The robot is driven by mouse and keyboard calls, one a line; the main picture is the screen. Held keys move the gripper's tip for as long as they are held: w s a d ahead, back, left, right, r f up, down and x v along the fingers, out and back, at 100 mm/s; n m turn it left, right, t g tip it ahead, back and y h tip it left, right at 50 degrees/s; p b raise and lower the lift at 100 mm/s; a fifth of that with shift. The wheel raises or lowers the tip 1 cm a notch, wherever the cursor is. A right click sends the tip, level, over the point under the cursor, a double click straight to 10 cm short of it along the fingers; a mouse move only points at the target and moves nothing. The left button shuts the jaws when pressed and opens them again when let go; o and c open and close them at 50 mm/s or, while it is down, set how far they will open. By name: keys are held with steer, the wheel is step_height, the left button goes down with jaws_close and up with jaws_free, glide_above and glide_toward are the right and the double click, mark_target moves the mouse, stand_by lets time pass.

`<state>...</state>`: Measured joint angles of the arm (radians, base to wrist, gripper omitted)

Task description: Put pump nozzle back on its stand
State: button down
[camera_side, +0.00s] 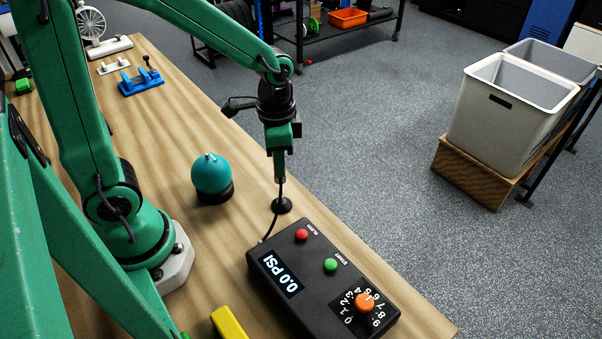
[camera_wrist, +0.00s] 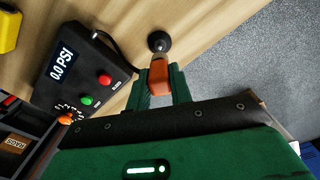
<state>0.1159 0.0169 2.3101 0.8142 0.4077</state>
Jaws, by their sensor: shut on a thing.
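My gripper (camera_side: 280,178) points down over the wooden bench, behind the pump box in the side view. In the wrist view its green fingers (camera_wrist: 160,92) are shut on the orange pump nozzle (camera_wrist: 159,76). The small round black stand (camera_side: 282,206) is on the bench just below the fingertips; it also shows just beyond the nozzle in the wrist view (camera_wrist: 159,41). I cannot tell whether nozzle and stand touch. The black pump box (camera_side: 318,262) reads 0.0 PSI, with a red button, a green button and an orange dial. A thin hose leaves its back corner.
A teal ball (camera_side: 211,172) sits on a black base left of the gripper. A yellow block (camera_side: 229,323) lies at the front. A blue clamp-like object (camera_side: 141,82) is at the far end. The bench edge is close on the right; grey bins (camera_side: 508,105) stand beyond.

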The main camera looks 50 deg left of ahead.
mark_target(280, 180)
steer(key=shift+f, duration=1.95)
steer(key=shift+f, duration=1.3)
stand_by(0.5)
steer(key=c, duration=1.2)
jaws_free()
steer(key=shift+o, duration=0.2)
steer(key=shift+r, duration=0.2)
steer(key=shift+r, duration=3.75)
